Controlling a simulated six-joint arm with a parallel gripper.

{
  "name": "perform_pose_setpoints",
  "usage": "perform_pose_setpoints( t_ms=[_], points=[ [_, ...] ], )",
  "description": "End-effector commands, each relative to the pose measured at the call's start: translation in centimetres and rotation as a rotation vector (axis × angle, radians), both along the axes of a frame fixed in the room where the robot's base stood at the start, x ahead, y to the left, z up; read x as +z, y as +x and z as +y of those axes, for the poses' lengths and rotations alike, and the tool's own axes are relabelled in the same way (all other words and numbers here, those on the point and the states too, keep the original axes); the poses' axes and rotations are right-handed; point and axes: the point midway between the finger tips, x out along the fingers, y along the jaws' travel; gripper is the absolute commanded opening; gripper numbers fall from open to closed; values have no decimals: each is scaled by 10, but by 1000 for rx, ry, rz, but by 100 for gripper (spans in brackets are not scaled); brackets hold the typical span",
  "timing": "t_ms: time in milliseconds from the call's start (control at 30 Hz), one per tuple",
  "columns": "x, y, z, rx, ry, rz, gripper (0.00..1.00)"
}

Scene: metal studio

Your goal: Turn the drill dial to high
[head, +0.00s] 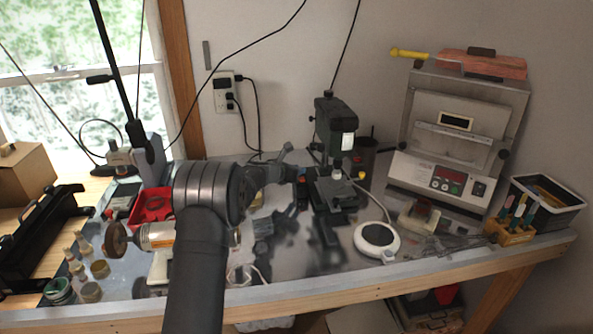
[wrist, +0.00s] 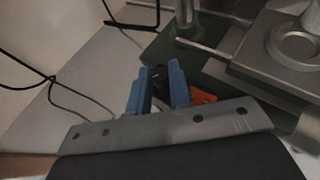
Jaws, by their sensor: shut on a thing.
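The drill press (head: 335,130) stands upright at the back middle of the bench, with a dark body and a pale front label. Its green base (wrist: 170,52) fills the upper right of the wrist view. My gripper (head: 302,174) reaches the left side of the drill's base. In the wrist view my gripper's blue fingers (wrist: 158,82) are closed around a small black dial (wrist: 158,74) at the base. The fingers hide much of the dial, and its setting cannot be read. An orange part (wrist: 202,96) shows just right of the fingers.
A white round device (head: 376,240) with a cable lies right of the drill. A grey machine (head: 440,180) stands further right. A red tray (head: 152,204) lies left of my arm. A black cable (wrist: 50,80) hangs at the left of the wrist view.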

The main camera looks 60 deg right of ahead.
Motion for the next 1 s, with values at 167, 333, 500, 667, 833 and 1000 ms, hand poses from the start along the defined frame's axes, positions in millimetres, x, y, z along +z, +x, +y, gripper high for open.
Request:
perform_pose_setpoints(
  t_ms=[167,333,500,667,833,1000],
  points=[
    [-1,3,0,-91,0,0,0],
    [0,5,0,-216,-1,0,0],
    [-1,6,-1,-327,-1,0,0],
    [0,7,-1,-406,-1,0,0],
    [0,8,-2,-465,-1,-1,0],
    [0,8,-2,-499,-1,0,0]
  ],
)
